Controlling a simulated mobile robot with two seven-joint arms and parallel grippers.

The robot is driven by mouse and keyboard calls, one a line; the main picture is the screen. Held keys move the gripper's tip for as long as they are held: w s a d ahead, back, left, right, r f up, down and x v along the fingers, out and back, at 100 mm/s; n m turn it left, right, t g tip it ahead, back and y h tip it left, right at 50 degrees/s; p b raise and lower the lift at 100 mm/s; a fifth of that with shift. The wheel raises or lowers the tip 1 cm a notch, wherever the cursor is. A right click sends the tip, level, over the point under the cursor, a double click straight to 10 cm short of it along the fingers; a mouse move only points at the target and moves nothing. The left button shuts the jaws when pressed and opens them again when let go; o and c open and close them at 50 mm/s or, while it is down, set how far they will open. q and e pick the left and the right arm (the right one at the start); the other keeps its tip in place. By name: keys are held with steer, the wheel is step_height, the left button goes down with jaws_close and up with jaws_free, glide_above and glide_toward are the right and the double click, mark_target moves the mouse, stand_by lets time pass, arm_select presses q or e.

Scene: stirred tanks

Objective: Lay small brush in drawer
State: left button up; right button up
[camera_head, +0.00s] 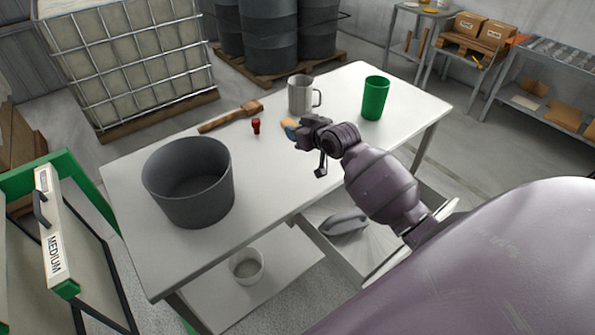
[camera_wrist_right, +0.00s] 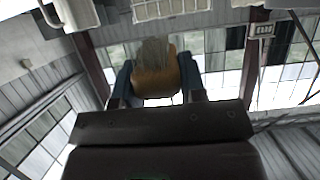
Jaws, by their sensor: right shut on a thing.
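The small brush (camera_wrist_right: 156,78), a wooden block with grey bristles, is between the blue-tipped fingers of my right gripper (camera_wrist_right: 156,84) in the right wrist view. My right gripper is shut on it. In the head view the right gripper (camera_head: 292,130) is above the table's right part, and a bit of the orange-brown brush (camera_head: 287,123) shows beside the fingers. The open drawer (camera_head: 376,243) is below the table's front edge, under my right arm, which hides part of it. A grey object (camera_head: 345,223) lies inside the drawer. My left gripper is not in view.
On the white table (camera_head: 255,195) stand a large grey tub (camera_head: 190,182), a metal mug (camera_head: 300,94) and a green cup (camera_head: 375,98). A wooden-handled tool (camera_head: 230,117) and a small red object (camera_head: 256,126) are behind. A white bucket (camera_head: 246,265) stands on the lower shelf.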

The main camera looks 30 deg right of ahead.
mark_target(298, 178)
step_height(298, 178, down, 15)
steer(key=shift+f+b, duration=0.1)
steer(key=shift+b, duration=0.2)
stand_by(0.3)
steer(key=shift+f, duration=0.1)
steer(key=o, duration=0.9)
steer(key=shift+f, duration=0.1)
